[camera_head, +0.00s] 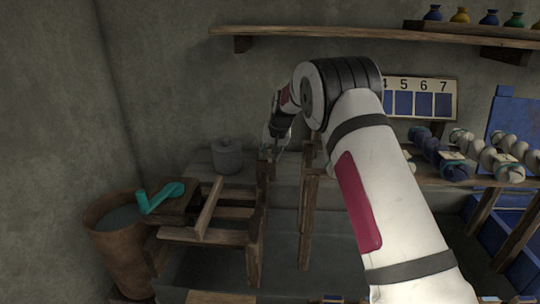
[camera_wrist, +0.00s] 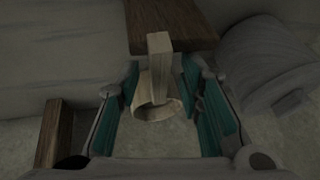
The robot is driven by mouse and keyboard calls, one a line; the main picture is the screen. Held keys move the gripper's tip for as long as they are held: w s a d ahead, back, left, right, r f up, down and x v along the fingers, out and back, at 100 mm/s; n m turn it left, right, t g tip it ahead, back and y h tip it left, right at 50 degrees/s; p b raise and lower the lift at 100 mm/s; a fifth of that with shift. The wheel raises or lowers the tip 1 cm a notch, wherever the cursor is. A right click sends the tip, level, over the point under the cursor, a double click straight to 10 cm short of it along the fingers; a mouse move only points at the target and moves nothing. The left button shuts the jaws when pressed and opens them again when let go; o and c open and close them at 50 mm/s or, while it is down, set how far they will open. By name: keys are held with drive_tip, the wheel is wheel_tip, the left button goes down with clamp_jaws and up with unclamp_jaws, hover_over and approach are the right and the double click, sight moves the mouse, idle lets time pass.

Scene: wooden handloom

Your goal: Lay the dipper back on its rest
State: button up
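In the wrist view a pale wooden dipper (camera_wrist: 159,86), with a squared handle and a round hollow cup, lies between the teal-padded fingers of my gripper (camera_wrist: 161,68). The fingers look spread, with a gap on each side of the handle; contact with the cup is unclear. A dark brown wooden board (camera_wrist: 192,28), possibly the rest, is just beyond the handle. In the head view my gripper (camera_head: 277,142) is at the far end of my arm, low near the back wall beside a wooden post. The dipper cannot be made out there.
A wooden frame with a teal crank (camera_head: 160,196) and a brown bucket (camera_head: 120,250) are at the left. Yarn skeins (camera_head: 463,158) lie on the right ledge. A wall shelf (camera_head: 330,32) runs above my arm.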

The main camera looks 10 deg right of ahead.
drive_tip(key=s+r, duration=1.8)
drive_tip(key=r, duration=0.1)
drive_tip(key=s+r+n+g, duration=0.2)
drive_tip(key=s+r, duration=0.1)
drive_tip(key=s, duration=1.3)
drive_tip(key=s+f+n+g+h, duration=0.1)
drive_tip(key=s+f, duration=0.2)
drive_tip(key=s, duration=1.2)
drive_tip(key=s+f+g, duration=0.1)
drive_tip(key=s+f, duration=0.3)
drive_tip(key=s, duration=1)
wheel_tip(320, 180, up, 17)
drive_tip(key=t+p, duration=0.3)
drive_tip(key=p, duration=1.2)
drive_tip(key=shift+a, duration=0.25)
drive_tip(key=shift+w+d, duration=0.1)
drive_tip(key=shift+d, duration=0.05)
